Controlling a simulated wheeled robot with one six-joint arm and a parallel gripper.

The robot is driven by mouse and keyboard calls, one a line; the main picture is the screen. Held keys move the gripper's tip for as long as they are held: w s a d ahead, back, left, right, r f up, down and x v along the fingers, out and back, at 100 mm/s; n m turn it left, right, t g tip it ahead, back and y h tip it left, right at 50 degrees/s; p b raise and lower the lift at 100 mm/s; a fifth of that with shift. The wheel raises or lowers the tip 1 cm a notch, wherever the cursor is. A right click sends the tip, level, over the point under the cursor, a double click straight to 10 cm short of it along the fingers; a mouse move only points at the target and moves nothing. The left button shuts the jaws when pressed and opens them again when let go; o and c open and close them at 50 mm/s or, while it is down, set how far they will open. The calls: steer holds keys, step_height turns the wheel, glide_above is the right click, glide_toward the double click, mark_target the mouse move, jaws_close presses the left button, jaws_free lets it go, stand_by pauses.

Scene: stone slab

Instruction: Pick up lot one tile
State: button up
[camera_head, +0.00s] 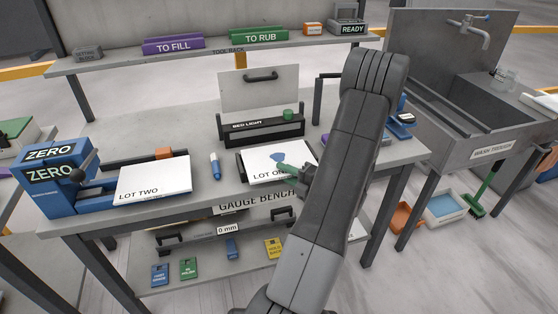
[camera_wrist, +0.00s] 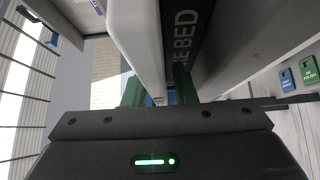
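The lot one tile (camera_head: 262,155) is a white slab lettered "LOT O…" with a blue patch on top. It lies on the gauge bench, below the bed light, and my arm and gripper hide its right part. My gripper (camera_head: 292,171) is at the tile's front right, with a green finger showing over its top face. In the wrist view, my gripper's two green fingers (camera_wrist: 158,90) are apart, with a pale slab edge, seemingly the tile (camera_wrist: 145,45), reaching between them. A gap shows beside the right finger. Contact cannot be told.
The lot two tile (camera_head: 153,180) lies at left beside the blue ZERO device (camera_head: 55,175). A blue marker (camera_head: 214,166) stands between the tiles. The bed light (camera_head: 262,127) stands behind lot one.

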jaws_close()
steer(key=shift+r, duration=0.15)
step_height(320, 180, up, 10)
steer(key=shift+f+p, duration=0.1)
steer(key=shift+p, duration=0.2)
stand_by(0.8)
